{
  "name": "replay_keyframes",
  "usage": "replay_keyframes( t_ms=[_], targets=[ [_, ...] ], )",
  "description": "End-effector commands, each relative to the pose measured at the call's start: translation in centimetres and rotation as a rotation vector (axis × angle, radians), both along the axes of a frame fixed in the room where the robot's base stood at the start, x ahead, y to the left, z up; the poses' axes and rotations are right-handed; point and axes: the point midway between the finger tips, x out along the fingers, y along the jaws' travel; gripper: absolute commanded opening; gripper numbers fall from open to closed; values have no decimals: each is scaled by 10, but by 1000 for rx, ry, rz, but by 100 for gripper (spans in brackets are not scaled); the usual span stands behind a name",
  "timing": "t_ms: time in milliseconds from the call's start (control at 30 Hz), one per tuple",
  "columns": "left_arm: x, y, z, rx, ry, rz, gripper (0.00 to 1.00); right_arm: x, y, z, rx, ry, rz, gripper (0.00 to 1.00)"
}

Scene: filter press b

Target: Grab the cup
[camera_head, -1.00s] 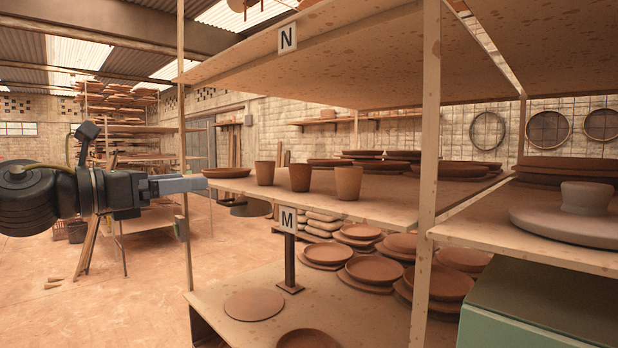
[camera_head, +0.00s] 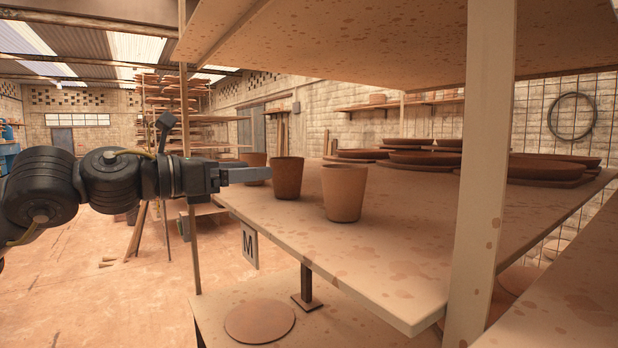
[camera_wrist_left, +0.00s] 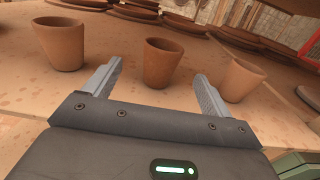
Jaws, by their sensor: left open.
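Three brown clay cups stand upright in a row on the middle shelf. In the head view the far cup (camera_head: 254,160) is partly hidden behind my left gripper (camera_head: 268,174). The middle cup (camera_head: 289,179) stands just beyond the fingertips, and the near cup (camera_head: 345,194) is to the right. In the left wrist view my open gripper (camera_wrist_left: 158,71) points at the middle cup (camera_wrist_left: 162,66), which shows between the fingers. The far cup (camera_wrist_left: 62,44) is left and the near cup (camera_wrist_left: 242,81) right of the fingers. The gripper holds nothing. My right gripper is out of view.
The shelf board (camera_head: 380,250) carries clay plates (camera_head: 425,158) behind the cups. A wooden post (camera_head: 484,180) rises at the right, and another board hangs above. A sign marked M (camera_head: 250,246) is below the shelf's front edge. Open floor lies left.

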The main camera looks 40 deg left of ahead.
Motion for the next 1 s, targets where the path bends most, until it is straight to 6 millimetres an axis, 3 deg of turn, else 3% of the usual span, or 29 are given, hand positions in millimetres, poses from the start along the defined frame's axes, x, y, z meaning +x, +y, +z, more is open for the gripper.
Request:
replay_keyframes(
  t_ms=[167,333,500,700,833,1000],
  targets=[
    [6,-3,2,-1,2,-6,84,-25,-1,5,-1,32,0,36],
    [30,-11,6,-3,5,-9,84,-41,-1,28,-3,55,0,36],
    [49,-15,4,-3,2,-5,84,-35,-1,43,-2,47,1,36],
    [55,-16,0,0,1,-1,84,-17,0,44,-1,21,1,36],
    [61,-18,5,-2,1,-2,84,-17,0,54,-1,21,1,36],
    [82,-25,12,-3,2,-4,84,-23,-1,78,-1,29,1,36]
  ],
)
